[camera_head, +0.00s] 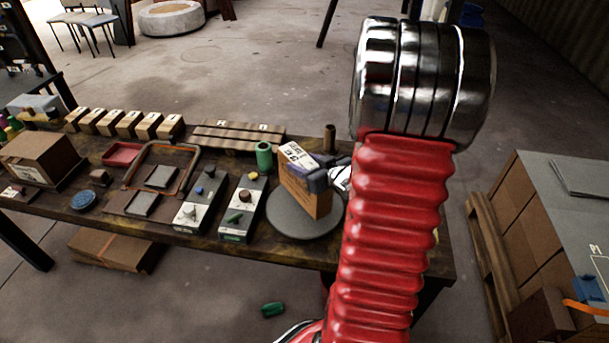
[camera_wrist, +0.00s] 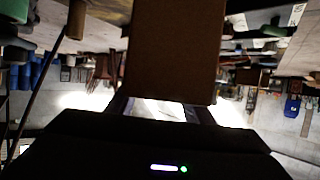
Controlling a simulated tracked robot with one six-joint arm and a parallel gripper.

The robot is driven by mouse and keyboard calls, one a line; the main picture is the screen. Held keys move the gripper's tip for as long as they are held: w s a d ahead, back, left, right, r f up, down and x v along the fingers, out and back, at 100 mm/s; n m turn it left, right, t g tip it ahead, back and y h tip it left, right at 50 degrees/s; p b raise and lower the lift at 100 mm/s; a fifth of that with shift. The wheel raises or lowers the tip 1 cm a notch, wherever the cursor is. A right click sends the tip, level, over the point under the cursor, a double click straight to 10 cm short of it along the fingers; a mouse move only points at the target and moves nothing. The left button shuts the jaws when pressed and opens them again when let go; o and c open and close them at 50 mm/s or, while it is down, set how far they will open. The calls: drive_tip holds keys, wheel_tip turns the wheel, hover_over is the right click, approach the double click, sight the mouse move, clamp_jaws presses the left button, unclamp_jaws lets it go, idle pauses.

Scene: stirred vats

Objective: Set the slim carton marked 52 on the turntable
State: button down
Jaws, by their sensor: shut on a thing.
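The slim carton (camera_head: 303,188) is brown with a pale printed label near its top. It is over the grey round turntable (camera_head: 290,226) on the right part of the bench. My gripper (camera_head: 324,180) is shut on the carton from its right side. In the wrist view the carton (camera_wrist: 172,50) fills the upper middle as a plain brown face between the jaws. The carton looks slightly tilted in the head view. I cannot tell whether its base touches the turntable. The marking on its label is too small to read surely. My red arm hides what lies right of the turntable.
Two control boxes (camera_head: 240,212) with knobs stand left of the turntable. A green cylinder (camera_head: 264,156) and a brown bottle-like object (camera_head: 329,138) stand behind it. Several wooden blocks (camera_head: 125,122) line the back of the bench. Stacked boxes on a pallet (camera_head: 495,250) stand at the right.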

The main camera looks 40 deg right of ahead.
idle(0.3)
drive_tip(key=shift+f, duration=2.15)
drive_tip(key=c, duration=0.9)
unclamp_jaws()
